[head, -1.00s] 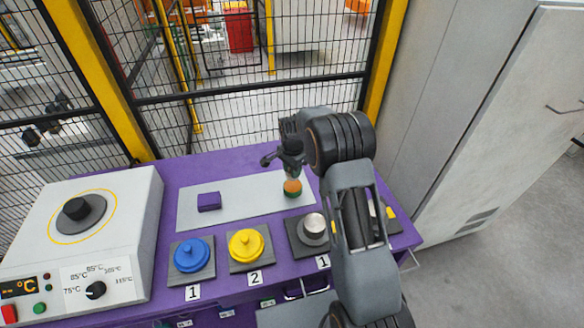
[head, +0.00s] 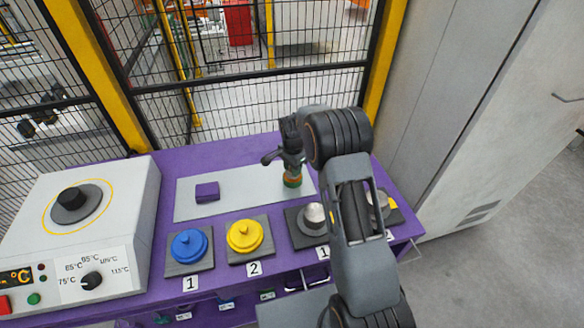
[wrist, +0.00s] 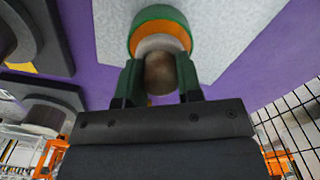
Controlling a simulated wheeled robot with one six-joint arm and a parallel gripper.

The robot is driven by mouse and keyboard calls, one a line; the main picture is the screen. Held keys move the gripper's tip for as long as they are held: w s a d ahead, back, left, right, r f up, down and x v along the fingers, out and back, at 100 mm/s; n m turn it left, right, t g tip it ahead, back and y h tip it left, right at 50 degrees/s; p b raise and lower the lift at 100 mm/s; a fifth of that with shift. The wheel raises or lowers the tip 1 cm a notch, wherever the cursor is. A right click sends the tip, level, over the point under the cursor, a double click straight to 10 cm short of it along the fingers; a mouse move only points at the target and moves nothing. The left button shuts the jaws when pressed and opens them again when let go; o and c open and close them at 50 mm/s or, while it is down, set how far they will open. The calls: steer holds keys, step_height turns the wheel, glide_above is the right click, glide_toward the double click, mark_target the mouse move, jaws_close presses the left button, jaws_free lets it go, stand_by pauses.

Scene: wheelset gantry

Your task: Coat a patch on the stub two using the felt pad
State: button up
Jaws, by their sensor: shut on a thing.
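My gripper (head: 292,165) points down at the right part of the pale mat. It is shut on the knob of a round tool with a green base and orange band, which I take for the felt pad (head: 292,182). In the wrist view the fingers (wrist: 159,80) flank its brownish knob, with the green rim (wrist: 150,14) beyond. The base appears to stand on the mat. Stub two (head: 383,205), a silver stub on a dark plate at the right, is partly hidden behind my arm. Stub one (head: 314,216) stands left of it.
A purple block (head: 207,192) lies on the pale mat (head: 240,185). A heater box (head: 105,260) is at left. Mesh fencing and a grey cabinet (head: 490,130) bound the table.

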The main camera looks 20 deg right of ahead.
steer(key=shift+f+b, duration=0.5)
steer(key=shift+f, duration=0.1)
stand_by(1.7)
steer(key=shift+r, duration=0.1)
steer(key=shift+r+p, duration=2.15)
steer(key=shift+r, duration=1.3)
